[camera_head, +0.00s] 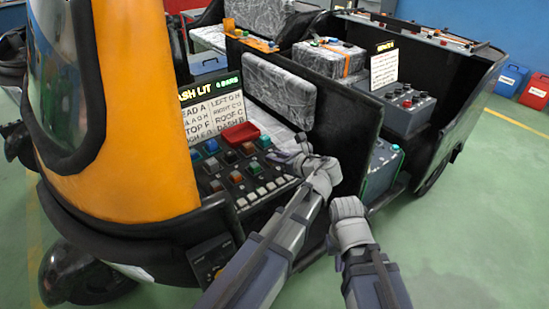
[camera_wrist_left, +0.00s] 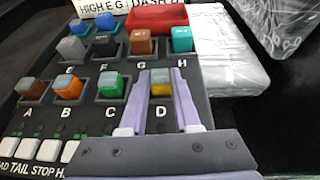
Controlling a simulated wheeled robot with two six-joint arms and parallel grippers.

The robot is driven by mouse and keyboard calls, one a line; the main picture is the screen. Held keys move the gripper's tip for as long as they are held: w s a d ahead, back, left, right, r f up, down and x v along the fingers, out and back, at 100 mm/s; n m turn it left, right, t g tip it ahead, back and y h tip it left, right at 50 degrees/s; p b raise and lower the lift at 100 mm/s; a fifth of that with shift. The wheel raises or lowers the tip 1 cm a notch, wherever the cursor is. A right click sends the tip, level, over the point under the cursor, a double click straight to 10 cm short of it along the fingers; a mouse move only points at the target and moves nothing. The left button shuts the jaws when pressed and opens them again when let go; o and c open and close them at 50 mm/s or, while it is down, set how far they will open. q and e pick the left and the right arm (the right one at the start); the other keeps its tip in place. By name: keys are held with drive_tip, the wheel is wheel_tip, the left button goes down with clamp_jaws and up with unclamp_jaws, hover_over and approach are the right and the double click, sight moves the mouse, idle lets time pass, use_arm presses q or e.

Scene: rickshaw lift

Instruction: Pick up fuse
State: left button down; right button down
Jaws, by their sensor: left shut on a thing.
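The fuse panel (camera_head: 238,188) sits on the dashboard, with lettered slots that hold coloured fuses. My left gripper (camera_head: 300,157) is over its right side. In the left wrist view, my left gripper (camera_wrist_left: 161,98) is shut on the yellow fuse with a grey top (camera_wrist_left: 161,90), above the letter D. The fuse appears to be at its slot; I cannot tell whether it is raised. An orange fuse (camera_wrist_left: 67,88) at B and a green fuse (camera_wrist_left: 110,87) at C are to its left. My right arm shows in the head view, but its fingertips do not.
A red tray (camera_head: 241,134) lies behind the panel. A lit sign board (camera_head: 214,115) stands at the back of the dashboard. A grey wrapped seat (camera_head: 282,90) and dark partition (camera_head: 345,140) are to the right.

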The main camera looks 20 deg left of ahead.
wheel_tip(320, 180, up, 11)
drive_tip(key=p, duration=1)
drive_tip(key=shift+p, duration=0.4)
